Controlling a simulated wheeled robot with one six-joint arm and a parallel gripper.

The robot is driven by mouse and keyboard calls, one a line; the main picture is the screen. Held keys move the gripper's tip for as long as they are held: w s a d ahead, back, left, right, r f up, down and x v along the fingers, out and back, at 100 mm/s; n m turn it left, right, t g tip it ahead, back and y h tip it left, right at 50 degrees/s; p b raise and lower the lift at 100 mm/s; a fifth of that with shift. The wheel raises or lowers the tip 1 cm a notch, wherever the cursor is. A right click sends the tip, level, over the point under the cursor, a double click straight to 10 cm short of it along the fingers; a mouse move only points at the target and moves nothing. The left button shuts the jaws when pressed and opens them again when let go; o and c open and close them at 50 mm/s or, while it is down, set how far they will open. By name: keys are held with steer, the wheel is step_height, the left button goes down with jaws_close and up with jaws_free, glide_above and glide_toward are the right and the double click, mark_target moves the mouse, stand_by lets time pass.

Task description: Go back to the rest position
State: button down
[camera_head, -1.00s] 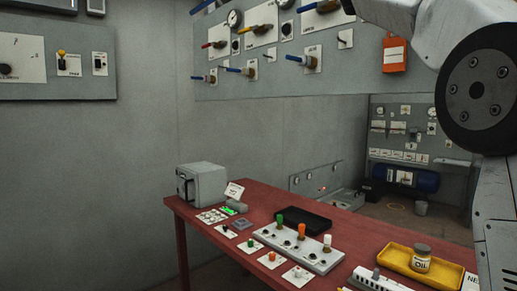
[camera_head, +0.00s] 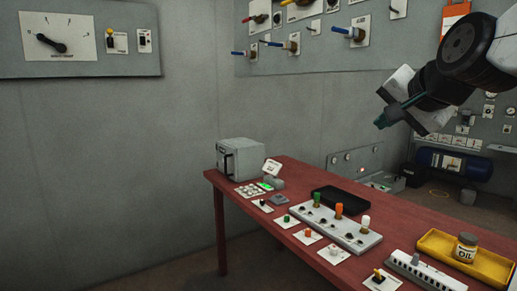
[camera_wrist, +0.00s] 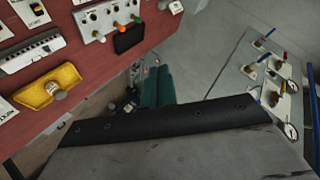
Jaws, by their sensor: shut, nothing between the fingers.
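My gripper (camera_head: 386,117) is at the upper right of the head view, in the air above the back part of the red table (camera_head: 222,240). Its teal fingers are together, pointing down and left, with nothing held. In the wrist view the teal fingers (camera_wrist: 158,88) lie side by side at the centre, touching nothing. My dark wrist and arm links reach in from the upper right of the head view.
The table holds a grey box (camera_head: 240,160), a black tray (camera_head: 340,199), a switch panel (camera_head: 330,225) with coloured knobs, and a yellow tray (camera_head: 440,242) with an oil jar (camera_head: 466,248). A valve panel (camera_head: 330,55) hangs on the wall behind. A blue tank (camera_head: 452,163) stands at the back right.

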steer(key=s+d+f+n+g+h, duration=0.1)
steer(key=s+f+n+g, duration=0.7)
steer(key=s+f, duration=1.6)
steer(key=s+g, duration=0.1)
steer(key=g, duration=0.1)
steer(key=shift+s+d+f+n+g, duration=0.2)
steer(key=shift+n+g, duration=0.1)
steer(key=shift+a, duration=0.1)
